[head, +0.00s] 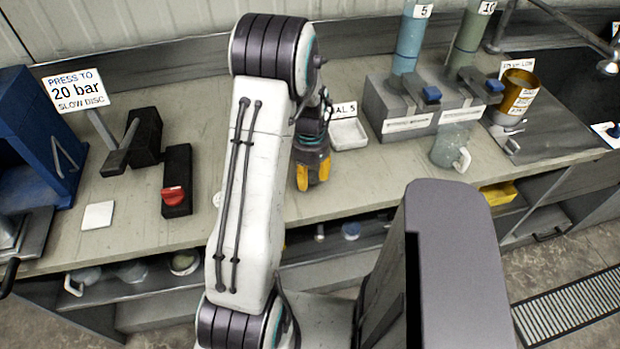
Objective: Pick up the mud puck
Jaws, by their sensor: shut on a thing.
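My gripper (313,177), with yellow fingers, points down over the front middle of the grey bench (370,187). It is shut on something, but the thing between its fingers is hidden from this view. I cannot make out the mud puck anywhere in the picture. My white arm hides part of the bench to the left of the gripper. A small white tray (348,134) sits just behind and right of the gripper, under a partly hidden label ending in "AL 5".
A blue press (35,140) with a "20 bar" sign (76,91) stands left. A black device with a red knob (173,195) and a white square (98,215) lie nearby. Grey blocks holding tubes (405,110), a clear jug (450,146) and an amber container (516,90) stand right.

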